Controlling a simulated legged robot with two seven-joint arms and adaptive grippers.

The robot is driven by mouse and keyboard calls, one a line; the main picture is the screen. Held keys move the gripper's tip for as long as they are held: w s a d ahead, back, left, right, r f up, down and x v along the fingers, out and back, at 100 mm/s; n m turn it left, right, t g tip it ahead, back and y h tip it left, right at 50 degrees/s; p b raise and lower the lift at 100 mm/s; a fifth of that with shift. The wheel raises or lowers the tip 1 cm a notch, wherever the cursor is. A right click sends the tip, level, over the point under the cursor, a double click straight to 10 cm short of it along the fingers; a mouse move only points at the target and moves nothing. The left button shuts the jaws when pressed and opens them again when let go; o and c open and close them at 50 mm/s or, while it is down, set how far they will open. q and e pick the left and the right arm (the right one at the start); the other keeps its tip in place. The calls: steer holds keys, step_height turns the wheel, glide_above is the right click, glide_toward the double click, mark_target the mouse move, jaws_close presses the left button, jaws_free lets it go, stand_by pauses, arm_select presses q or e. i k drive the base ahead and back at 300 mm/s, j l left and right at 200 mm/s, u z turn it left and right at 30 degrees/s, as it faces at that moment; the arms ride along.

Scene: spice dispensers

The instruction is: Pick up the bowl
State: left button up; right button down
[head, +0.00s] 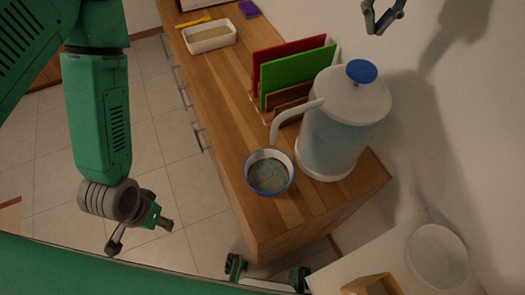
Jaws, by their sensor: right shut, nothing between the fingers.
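The bowl (283,188) is white with a blue rim and holds something speckled grey-green. It stands upright on the wooden counter, just left of the large dispenser (335,140), with the spout ending above its far edge. My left gripper (141,238) hangs over the tiled floor, left of the counter and apart from the bowl. Its fingers are spread and empty. My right gripper (381,28) is at the top edge, high near the wall, partly cut off.
Red and green boards (292,75) stand behind the bowl. A white tray (209,38), a yellow tool (193,22) and a purple item (249,9) lie at the far end of the counter (225,110). A white round container (436,257) stands at lower right. Counter left of the boards is clear.

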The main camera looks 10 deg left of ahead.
mark_target(267, 172)
steer(key=k+j, duration=0.2)
steer(key=j, duration=0.15)
steer(key=k+j, duration=0.2)
steer(key=j, duration=0.15)
steer(key=k+j, duration=0.2)
steer(key=j, duration=0.15)
